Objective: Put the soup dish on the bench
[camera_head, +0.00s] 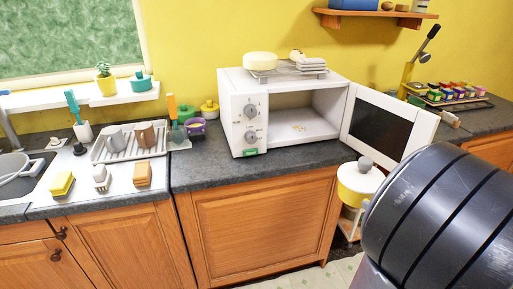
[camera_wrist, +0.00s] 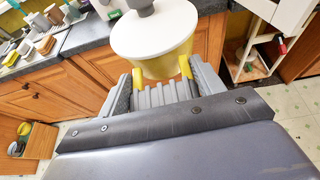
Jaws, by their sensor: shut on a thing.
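The soup dish (camera_head: 360,182) is a yellow bowl with a white lid and a grey knob. It is upright in front of the cabinet, near the counter's front edge at the open microwave door. In the wrist view the soup dish (camera_wrist: 155,38) sits between the yellow-tipped fingers of my gripper (camera_wrist: 161,74), which is shut on it. My arm hides the gripper in the head view. The bench (camera_head: 205,173) is a dark grey worktop over wooden cabinets; it also shows in the wrist view (camera_wrist: 90,34).
A white microwave (camera_head: 243,122) stands on the worktop, its door (camera_head: 390,122) swung open towards the dish. A dish rack (camera_head: 128,145), sponges and cups crowd the left. Spice jars (camera_head: 460,93) stand far right. A bare worktop strip lies left of and before the microwave.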

